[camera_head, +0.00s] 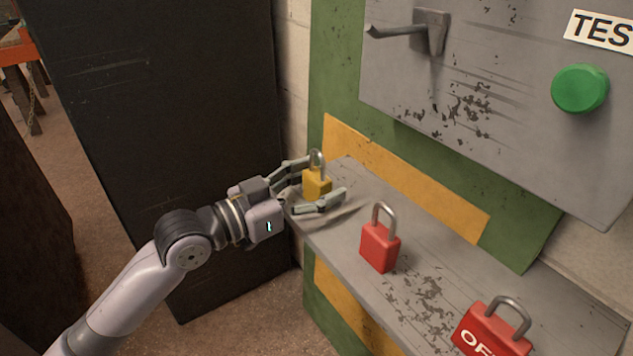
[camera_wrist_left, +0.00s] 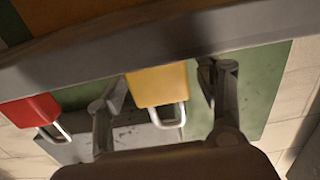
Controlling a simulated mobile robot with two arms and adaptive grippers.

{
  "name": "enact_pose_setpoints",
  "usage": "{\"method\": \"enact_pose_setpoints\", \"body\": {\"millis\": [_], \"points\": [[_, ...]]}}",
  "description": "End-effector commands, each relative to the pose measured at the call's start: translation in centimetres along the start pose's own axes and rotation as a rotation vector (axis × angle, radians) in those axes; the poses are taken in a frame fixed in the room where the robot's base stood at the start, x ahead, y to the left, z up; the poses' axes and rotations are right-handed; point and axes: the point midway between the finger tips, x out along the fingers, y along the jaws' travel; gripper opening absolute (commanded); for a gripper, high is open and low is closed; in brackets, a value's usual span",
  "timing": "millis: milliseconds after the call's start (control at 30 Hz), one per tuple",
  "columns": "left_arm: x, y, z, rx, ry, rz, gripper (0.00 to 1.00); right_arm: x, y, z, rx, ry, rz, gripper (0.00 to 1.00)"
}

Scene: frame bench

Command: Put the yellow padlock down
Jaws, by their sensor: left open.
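The yellow padlock (camera_head: 316,183) stands upright at the far left end of the grey shelf (camera_head: 341,236), with its shackle up. My left gripper (camera_head: 322,184) is around it, with one finger on each side. The fingers are open and look apart from the padlock. In the left wrist view the yellow padlock (camera_wrist_left: 157,86) hangs upside down in the picture between the two spread fingertips of my left gripper (camera_wrist_left: 163,88), against the shelf edge (camera_wrist_left: 150,43). My right gripper is not in view.
A red padlock (camera_head: 380,246) stands mid-shelf, and a red padlock with white lettering (camera_head: 491,332) stands nearer at the right. A grey panel with a green button (camera_head: 580,89) and a lever (camera_head: 430,32) is above. A dark cabinet (camera_head: 165,120) stands at the left.

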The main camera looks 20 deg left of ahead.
Motion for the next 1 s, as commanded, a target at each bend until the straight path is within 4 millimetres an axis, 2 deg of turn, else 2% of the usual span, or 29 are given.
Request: {"method": "enact_pose_setpoints", "body": {"millis": [167,367,600,933,1000], "points": [[-0.1,0.0,-0.3,0.001,0.000,0.000,0.62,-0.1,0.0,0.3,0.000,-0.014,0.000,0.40],[-2.6,-0.1,0.1,0.002,-0.005,-0.002,0.62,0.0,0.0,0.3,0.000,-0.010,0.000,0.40],[-6.0,0.0,0.1,0.002,-0.006,0.000,0.62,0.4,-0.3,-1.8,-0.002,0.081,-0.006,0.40],[-9.2,0.1,0.1,0.002,-0.007,0.002,0.62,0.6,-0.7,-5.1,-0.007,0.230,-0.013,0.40],[-9.7,0.0,0.0,-0.002,-0.007,0.000,0.62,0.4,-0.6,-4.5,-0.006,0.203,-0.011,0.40]]}}
